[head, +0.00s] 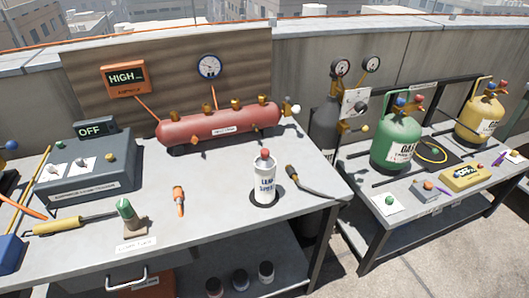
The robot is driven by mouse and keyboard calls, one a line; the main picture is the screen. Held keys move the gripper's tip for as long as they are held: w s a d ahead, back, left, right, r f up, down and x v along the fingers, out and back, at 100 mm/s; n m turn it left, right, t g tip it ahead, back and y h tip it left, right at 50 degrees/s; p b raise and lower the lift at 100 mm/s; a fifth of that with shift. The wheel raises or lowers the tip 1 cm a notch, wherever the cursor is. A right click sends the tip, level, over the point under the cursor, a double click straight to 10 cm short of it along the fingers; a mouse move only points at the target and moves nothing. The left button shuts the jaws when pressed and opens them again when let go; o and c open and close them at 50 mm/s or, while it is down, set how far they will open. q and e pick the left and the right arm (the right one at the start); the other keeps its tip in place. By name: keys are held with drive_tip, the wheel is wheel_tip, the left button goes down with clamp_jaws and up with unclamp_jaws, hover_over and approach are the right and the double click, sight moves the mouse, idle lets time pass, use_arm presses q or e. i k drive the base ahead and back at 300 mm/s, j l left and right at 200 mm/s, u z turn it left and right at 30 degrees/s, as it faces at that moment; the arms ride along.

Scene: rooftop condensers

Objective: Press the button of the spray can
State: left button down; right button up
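The spray can (264,183) is white with dark blue lettering that seems to read "LEAK SPRAY". It stands upright on a dark round base near the right end of the left grey bench (205,232). Its red button (265,153) sits on top, and nothing covers or touches it. Neither of my grippers shows in the head view.
A tool with a dark handle (293,172) lies just right of the can. A red horizontal tank (218,126) with brass valves stands behind it. An orange-and-grey tool (178,200) and a green-topped item (127,213) stand left. The bench in front of the can is clear.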

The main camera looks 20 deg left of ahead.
sight(264, 153)
drive_tip(key=u, duration=1.2)
drive_tip(key=i+l, duration=0.1)
drive_tip(key=l, duration=0.4)
drive_tip(key=i+l, duration=0.1)
drive_tip(key=l, duration=0.45)
drive_tip(key=i+l, duration=0.1)
drive_tip(key=l, duration=0.9)
drive_tip(key=i, duration=0.05)
